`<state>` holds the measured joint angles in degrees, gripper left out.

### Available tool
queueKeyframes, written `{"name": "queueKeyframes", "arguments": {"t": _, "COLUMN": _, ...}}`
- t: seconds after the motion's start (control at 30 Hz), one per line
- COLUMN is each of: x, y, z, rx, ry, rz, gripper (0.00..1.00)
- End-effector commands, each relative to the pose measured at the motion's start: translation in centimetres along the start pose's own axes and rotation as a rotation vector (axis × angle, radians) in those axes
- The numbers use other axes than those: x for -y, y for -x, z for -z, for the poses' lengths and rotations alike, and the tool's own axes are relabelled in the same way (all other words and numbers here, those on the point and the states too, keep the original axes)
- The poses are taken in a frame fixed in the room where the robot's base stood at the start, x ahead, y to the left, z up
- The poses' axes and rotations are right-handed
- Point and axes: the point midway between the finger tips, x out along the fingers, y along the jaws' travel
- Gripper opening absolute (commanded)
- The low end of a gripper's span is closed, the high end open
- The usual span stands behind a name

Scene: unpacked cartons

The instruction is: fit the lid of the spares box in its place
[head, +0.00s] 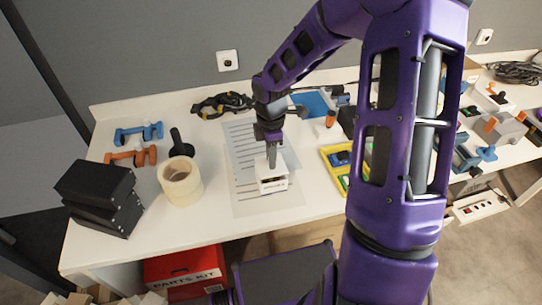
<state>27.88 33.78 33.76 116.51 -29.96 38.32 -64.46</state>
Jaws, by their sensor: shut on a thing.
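My gripper (271,160) points down over the middle of the white table. It is shut on what looks like the white lid (263,167) of the spares box. The small white spares box (273,187), with dark lettering on its front, is directly under the lid. A dark gap shows between lid and box at the front, so the lid appears tilted or slightly raised. Whether any lid edge touches the box cannot be told. The fingertips are small and partly hidden against the lid.
The box is on a printed sheet (240,150). A tape roll (180,182) and black boxes (100,196) stand left. A yellow tray (334,166) is close on the right, partly behind my arm. Cables (222,103) lie at the back. The table front edge is near.

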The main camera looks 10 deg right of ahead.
Motion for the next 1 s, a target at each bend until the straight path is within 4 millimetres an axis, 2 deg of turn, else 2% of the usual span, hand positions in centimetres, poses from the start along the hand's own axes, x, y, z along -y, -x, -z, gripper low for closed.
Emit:
{"name": "queueKeyframes", "arguments": {"t": 0.9, "x": 0.0, "y": -2.4, "z": 0.0, "rx": 0.0, "ry": 0.001, "rz": 0.0, "gripper": 0.0}}
{"name": "queueKeyframes", "arguments": {"t": 0.93, "x": 0.0, "y": -2.3, "z": 0.0, "rx": 0.0, "ry": 0.001, "rz": 0.0, "gripper": 0.29}}
{"name": "queueKeyframes", "arguments": {"t": 1.0, "x": 0.0, "y": -2.3, "z": 0.0, "rx": 0.0, "ry": 0.001, "rz": 0.0, "gripper": 0.41}}
